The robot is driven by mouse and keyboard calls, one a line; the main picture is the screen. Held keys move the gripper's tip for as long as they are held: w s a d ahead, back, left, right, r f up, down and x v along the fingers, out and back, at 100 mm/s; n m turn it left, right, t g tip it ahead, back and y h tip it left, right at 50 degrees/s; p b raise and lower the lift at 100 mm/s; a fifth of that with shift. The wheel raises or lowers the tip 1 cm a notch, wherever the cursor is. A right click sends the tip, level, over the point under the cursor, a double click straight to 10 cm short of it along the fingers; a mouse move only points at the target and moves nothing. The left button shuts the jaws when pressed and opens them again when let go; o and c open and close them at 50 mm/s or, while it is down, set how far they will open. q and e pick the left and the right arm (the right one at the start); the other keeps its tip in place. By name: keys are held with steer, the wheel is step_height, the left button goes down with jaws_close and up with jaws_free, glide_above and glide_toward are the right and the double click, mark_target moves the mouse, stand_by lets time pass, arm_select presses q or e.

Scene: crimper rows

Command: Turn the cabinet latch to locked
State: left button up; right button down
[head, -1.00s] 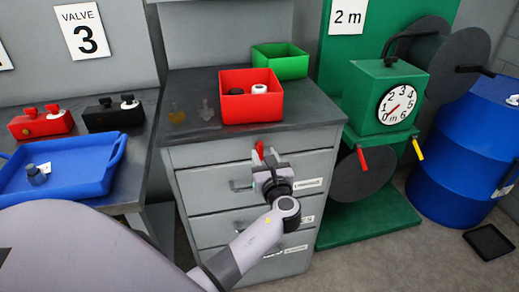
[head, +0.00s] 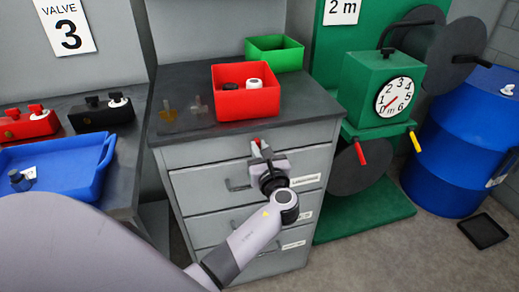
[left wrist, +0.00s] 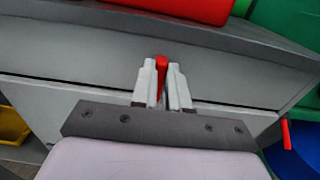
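The red latch handle (head: 257,142) is at the top of the grey cabinet's front (head: 230,155), above the top drawer. It stands roughly upright. In the left wrist view the latch (left wrist: 162,68) shows between the two pale fingers, which are close together on either side of it. My left gripper (head: 262,153) is at the latch and appears shut on it; its lower part is hidden by the fingers. It also shows in the left wrist view (left wrist: 162,85). My right gripper is not in view.
A red bin (head: 246,102) and a green bin (head: 275,55) stand on the cabinet top. A blue tray (head: 75,180) is on the left bench. A green stand with a dial box (head: 375,85) and a blue barrel (head: 450,150) are at the right.

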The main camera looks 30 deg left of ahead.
arm_select(q)
jaws_close()
steer(key=n+b, duration=0.4)
steer(key=n, duration=0.1)
steer(key=f+n+b, duration=0.1)
steer(key=n+b, duration=0.3)
steer(key=n, duration=0.2)
steer(key=s+a+n+b, duration=0.1)
steer(key=n+b, duration=0.3)
steer(key=n, duration=0.2)
steer(key=shift+s+f, duration=0.1)
steer(key=shift+f, duration=0.15)
steer(key=shift+n, duration=0.4)
steer(key=shift+r, duration=0.1)
steer(key=o, duration=0.7)
jaws_free()
steer(key=shift+c, duration=0.2)
